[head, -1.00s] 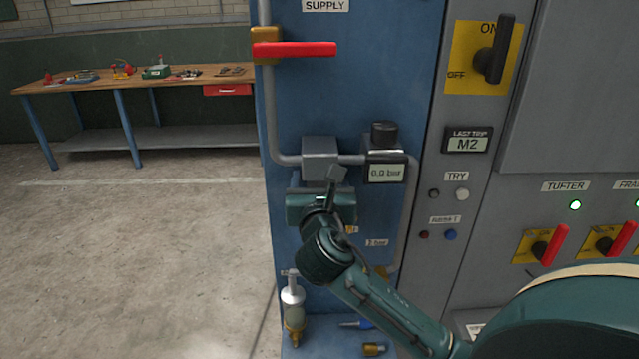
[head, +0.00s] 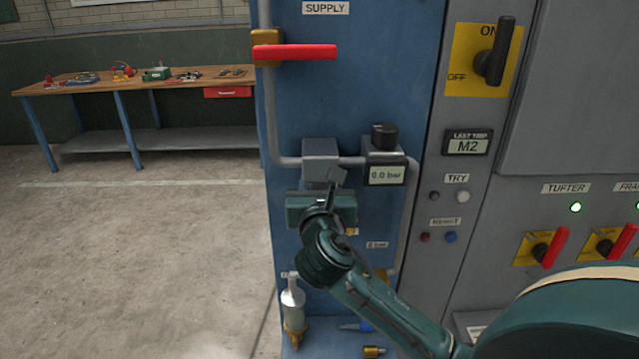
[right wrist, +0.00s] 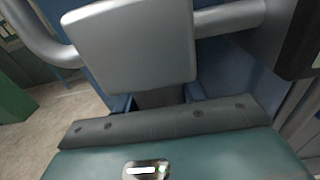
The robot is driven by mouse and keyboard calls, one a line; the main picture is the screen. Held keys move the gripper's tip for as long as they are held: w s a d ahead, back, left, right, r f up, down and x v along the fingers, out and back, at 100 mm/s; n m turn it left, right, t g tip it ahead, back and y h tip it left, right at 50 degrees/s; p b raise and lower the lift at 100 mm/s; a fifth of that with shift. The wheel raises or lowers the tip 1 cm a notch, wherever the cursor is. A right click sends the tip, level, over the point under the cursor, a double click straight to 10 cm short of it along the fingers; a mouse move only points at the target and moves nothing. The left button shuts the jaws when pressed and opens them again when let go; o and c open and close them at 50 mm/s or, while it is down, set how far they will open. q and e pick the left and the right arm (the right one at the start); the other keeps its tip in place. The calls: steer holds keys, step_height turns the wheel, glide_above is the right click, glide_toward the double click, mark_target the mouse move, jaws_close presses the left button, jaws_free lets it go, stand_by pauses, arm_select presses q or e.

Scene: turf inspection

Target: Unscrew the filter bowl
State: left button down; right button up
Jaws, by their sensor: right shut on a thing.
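The grey filter head (head: 320,161) sits in the pipe run on the blue panel. It also fills the top of the right wrist view (right wrist: 135,45). My right gripper (right wrist: 158,100) is right under it, its two blue fingertips on either side of a dark grey part (right wrist: 160,97), which I take to be the filter bowl. The jaws are shut on it. Most of the bowl is hidden by the gripper body. In the head view my right gripper (head: 321,192) covers the bowl. My left gripper is not in view.
A gauge (head: 386,174) beside the filter head reads 0.0 bar. The red supply lever (head: 295,50) lies horizontal above. A clear cylinder with a brass end (head: 293,308) stands low on the panel, near small fittings (head: 373,351). A workbench (head: 140,84) is at the back left.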

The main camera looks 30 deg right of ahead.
steer(key=m+g+h, duration=0.1)
steer(key=m+g+h+p, duration=0.1)
steer(key=shift+s+r+h+p, duration=0.1)
steer(key=shift+r+h+p, duration=0.1)
steer(key=shift+h+p, duration=0.15)
steer(key=shift+o, duration=0.2)
steer(key=m+g+h, duration=0.2)
steer(key=shift+s+d+m+g+h, duration=0.15)
steer(key=shift+s+m+g+h, duration=0.15)
steer(key=shift+g+h, duration=0.1)
steer(key=shift+m+g, duration=0.3)
steer(key=shift+g, duration=0.1)
steer(key=shift+c, duration=0.2)
steer(key=shift+s+d+h, duration=0.1)
steer(key=shift+h, duration=0.25)
steer(key=shift+r, duration=0.1)
